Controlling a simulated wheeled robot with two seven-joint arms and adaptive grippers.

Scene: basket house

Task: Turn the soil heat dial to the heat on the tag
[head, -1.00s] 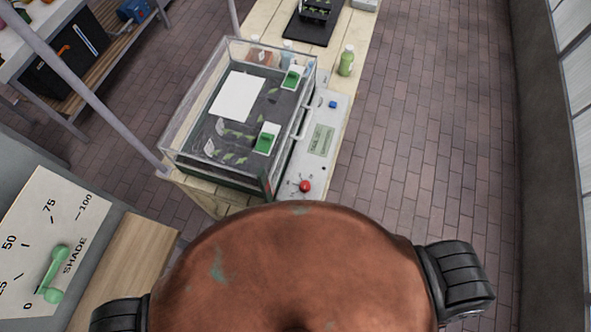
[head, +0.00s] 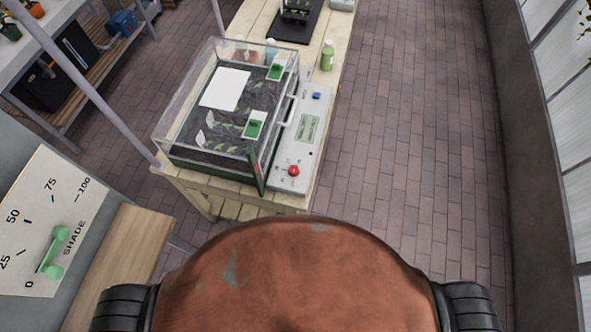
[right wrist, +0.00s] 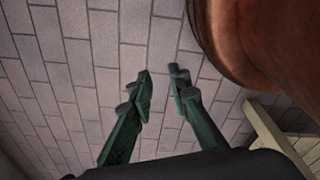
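The red soil heat dial (head: 293,170) sits at the near end of the grey control panel (head: 291,150) on the propagator's right side. Small marks around it are too small to read. The clear-lidded propagator (head: 190,135) stands on a wooden bench, with small white tags (head: 210,117) among the seedlings; their writing cannot be read. My right gripper (right wrist: 160,76) shows in the right wrist view with its two green fingers apart and nothing between them, above the brick floor. My left gripper is out of view. No gripper is near the dial.
A shade panel (head: 40,225) with a green lever stands at the left beside a wooden board (head: 120,262). A green bottle (head: 327,56) and a black tray (head: 290,28) stand farther along the bench (head: 240,205). The brick floor (head: 430,150) to the right is clear.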

